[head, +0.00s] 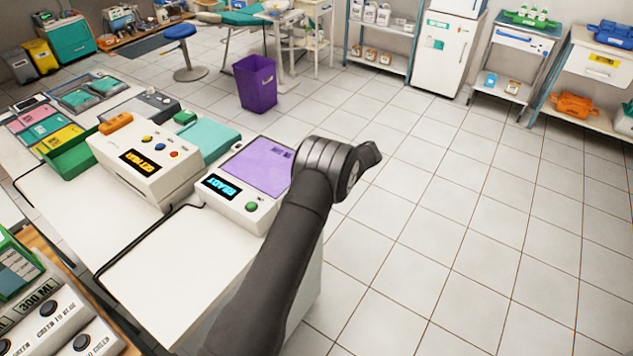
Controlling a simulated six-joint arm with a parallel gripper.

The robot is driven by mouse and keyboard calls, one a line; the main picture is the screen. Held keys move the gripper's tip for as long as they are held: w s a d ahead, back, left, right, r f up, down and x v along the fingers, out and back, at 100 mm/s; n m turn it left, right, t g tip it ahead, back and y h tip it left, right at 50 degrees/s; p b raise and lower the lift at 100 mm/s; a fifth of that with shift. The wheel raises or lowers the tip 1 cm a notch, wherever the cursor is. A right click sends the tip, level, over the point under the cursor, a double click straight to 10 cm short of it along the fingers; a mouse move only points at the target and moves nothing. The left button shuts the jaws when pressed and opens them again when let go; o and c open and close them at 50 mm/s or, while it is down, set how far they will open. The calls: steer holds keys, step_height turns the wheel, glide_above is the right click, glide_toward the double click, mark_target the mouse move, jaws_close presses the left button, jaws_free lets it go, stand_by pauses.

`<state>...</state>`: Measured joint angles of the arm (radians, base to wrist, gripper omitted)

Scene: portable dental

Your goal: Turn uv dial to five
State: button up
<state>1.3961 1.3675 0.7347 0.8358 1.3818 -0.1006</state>
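I cannot make out a dial marked UV or a number five. Two dark round knobs, a front knob (82,342) and a rear knob (47,308), sit on white panels at the lower left; the print beside them seems to name colours, not UV. A white box with an orange-lit display (147,162) carries small blue, yellow and red buttons. A white unit with a purple top (257,163) has a cyan display and a green button (252,206). My dark arm rises in front of that unit's right side; my gripper itself does not show.
The white worktop (165,275) has bare room in front of the boxes. A green tray (80,155) and a teal pad (207,138) lie beside the orange-display box. A purple bin (256,83) stands on the tiled floor, which is open to the right. Shelves and a fridge (445,48) line the back.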

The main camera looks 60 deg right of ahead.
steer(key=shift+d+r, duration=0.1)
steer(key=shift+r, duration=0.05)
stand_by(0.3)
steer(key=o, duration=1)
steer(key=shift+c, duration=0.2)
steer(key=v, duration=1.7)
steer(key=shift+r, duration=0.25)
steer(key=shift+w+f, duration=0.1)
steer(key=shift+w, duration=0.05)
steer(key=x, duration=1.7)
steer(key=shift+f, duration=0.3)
